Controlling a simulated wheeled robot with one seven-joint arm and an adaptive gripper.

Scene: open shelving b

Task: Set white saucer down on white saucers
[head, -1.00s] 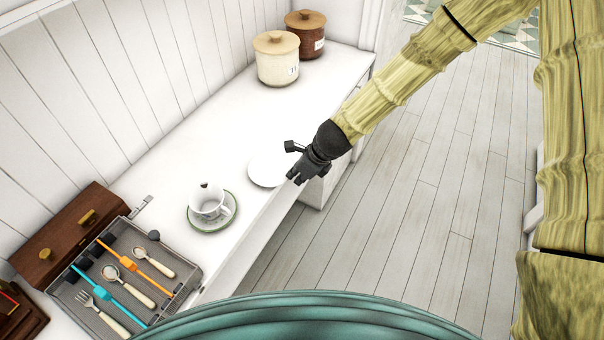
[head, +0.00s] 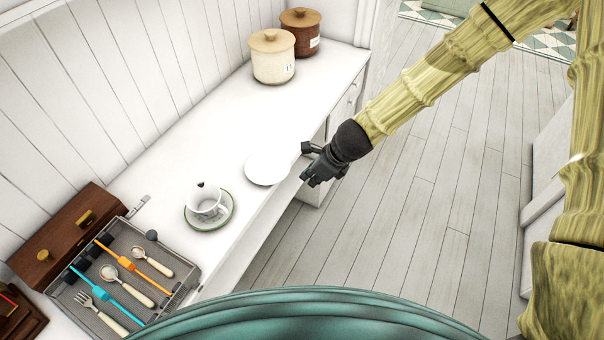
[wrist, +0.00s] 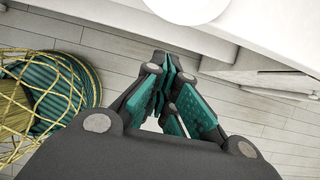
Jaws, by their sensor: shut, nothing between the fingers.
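A white saucer (head: 267,169) lies flat on the white counter, close to its front edge. I cannot tell whether it is one saucer or a stack. It also shows at the top of the wrist view (wrist: 186,8), beyond my fingers. My gripper (head: 307,164) is just right of the saucer, past the counter's edge and apart from it. In the wrist view the teal-padded fingers (wrist: 165,80) are drawn together with nothing between them.
A cup (head: 207,201) stands on a green-rimmed saucer (head: 226,217) to the left. A grey cutlery tray (head: 187,285) and a wooden box (head: 65,232) are further left. Two lidded jars (head: 273,62) stand at the back. The counter (head: 205,130) behind the saucer is clear.

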